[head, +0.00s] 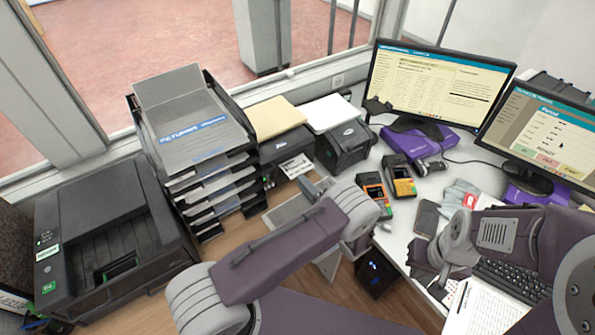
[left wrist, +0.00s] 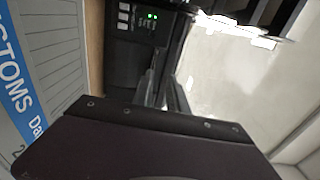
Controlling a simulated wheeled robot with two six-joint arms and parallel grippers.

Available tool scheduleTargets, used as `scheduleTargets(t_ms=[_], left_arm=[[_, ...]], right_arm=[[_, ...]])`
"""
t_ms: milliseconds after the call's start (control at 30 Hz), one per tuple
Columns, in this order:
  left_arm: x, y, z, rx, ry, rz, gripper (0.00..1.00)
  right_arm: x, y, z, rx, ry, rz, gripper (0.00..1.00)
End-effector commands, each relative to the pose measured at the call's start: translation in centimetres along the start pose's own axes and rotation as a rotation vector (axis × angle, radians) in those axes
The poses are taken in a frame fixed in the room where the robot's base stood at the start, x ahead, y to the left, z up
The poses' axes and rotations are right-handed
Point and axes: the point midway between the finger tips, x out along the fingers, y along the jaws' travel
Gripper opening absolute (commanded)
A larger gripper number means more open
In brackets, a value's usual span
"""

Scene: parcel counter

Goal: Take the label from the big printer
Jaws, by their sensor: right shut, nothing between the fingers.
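A black label printer (head: 287,153) stands right of the paper trays, with a printed white label (head: 297,165) at its front. A second black label printer (head: 346,146) stands to its right. In the left wrist view, a dark printer panel (left wrist: 135,22) shows buttons and green lights. My left gripper (left wrist: 166,92) is in front of that panel; its fingers are dark and blurred, and I cannot tell their gap or whether they touch the label. My right gripper (head: 436,280) is shut and empty over the right side of the counter.
A large black office printer (head: 105,235) fills the left. A paper tray stack (head: 205,150) stands beside it and is close in the left wrist view. Two card terminals (head: 387,188), a phone (head: 426,219), a keyboard (head: 515,280) and two monitors (head: 435,83) crowd the right.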

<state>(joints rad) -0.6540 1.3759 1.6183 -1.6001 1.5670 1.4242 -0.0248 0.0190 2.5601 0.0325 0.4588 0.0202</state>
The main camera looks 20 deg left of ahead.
Motion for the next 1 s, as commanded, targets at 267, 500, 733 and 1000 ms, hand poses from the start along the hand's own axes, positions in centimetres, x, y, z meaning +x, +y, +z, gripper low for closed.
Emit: scheduleTargets(t_ms=[267, 500, 733, 1000], left_arm=[[2.6, 1.2, 0.1, 0.000, -0.003, 0.000, 0.18], [3.7, 1.1, 0.0, 0.001, -0.001, 0.000, 0.18], [3.8, 1.1, 0.0, 0.001, -0.001, 0.001, 0.18], [3.8, 1.1, 0.0, 0.001, -0.001, 0.001, 0.00]], right_arm=[[1.4, 0.0, 0.1, 0.000, 0.000, 0.000, 0.00], [1.5, 0.0, 0.1, 0.000, 0.000, 0.000, 0.00], [1.5, 0.0, 0.1, 0.000, 0.000, 0.000, 0.00], [1.5, 0.0, 0.1, 0.000, 0.000, 0.000, 0.00]])
